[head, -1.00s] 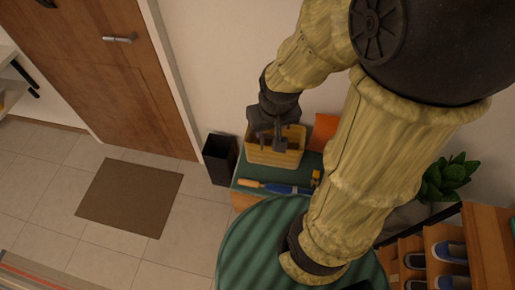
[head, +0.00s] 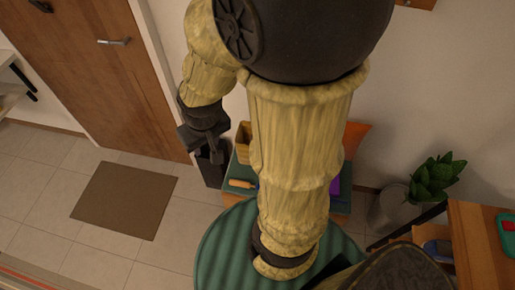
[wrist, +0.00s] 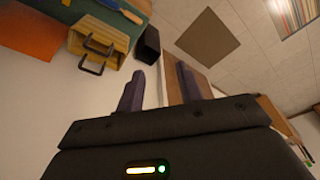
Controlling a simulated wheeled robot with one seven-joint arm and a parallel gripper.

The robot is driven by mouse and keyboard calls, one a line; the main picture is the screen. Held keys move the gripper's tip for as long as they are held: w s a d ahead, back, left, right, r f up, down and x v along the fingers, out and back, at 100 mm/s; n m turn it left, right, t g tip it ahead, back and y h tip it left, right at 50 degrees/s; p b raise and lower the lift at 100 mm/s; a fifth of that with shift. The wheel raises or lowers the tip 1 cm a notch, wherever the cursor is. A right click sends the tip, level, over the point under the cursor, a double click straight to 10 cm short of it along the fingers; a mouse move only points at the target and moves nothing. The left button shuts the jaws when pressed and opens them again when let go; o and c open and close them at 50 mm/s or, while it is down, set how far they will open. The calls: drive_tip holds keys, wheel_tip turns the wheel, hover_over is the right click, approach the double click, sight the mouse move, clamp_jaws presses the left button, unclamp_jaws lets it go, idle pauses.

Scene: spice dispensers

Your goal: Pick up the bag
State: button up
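A yellow bag-like container (wrist: 98,38) with dark loop handles stands on a green-topped bench (wrist: 136,22) in the wrist view. In the head view only a strip of the container (head: 243,141) shows, as my arm covers most of it. My gripper (head: 216,155) hangs left of the container, in front of the wall near the black bin. In the wrist view my gripper (wrist: 160,70) has its fingers apart with nothing between them, and the container lies left of the fingers, not touching them.
A black bin (wrist: 148,46) stands beside the bench. An orange item (head: 357,136), a purple item (head: 335,187) and a wooden-handled tool (head: 242,184) are on or by the bench. A plant (head: 437,178) stands at right. The floor around the brown mat (head: 125,199) is clear.

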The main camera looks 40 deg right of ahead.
drive_tip(key=shift+o, duration=0.6)
drive_tip(key=w+d+f+n+t+h+b, duration=0.1)
drive_tip(key=w+f+t+b, duration=0.1)
drive_tip(key=w+f+b, duration=0.6)
drive_tip(key=w+d+f+t+h+b, duration=0.1)
drive_tip(key=w+f+t+h+b, duration=0.15)
drive_tip(key=w+f+b, duration=0.55)
drive_tip(key=s+d+f+n+g+h+b, duration=0.1)
drive_tip(key=s+d+f+g+h+b, duration=0.1)
drive_tip(key=d+f+h+b, duration=0.3)
drive_tip(key=s+d+f+n+g+h+b, duration=0.1)
drive_tip(key=s+d+f+h+b, duration=0.3)
drive_tip(key=f, duration=0.7)
drive_tip(key=d+h+b, duration=0.2)
drive_tip(key=h+b, duration=0.1)
drive_tip(key=b, duration=0.1)
drive_tip(key=shift+s+d+n+g, duration=0.3)
drive_tip(key=shift+s+g, duration=0.05)
drive_tip(key=shift+s, duration=0.05)
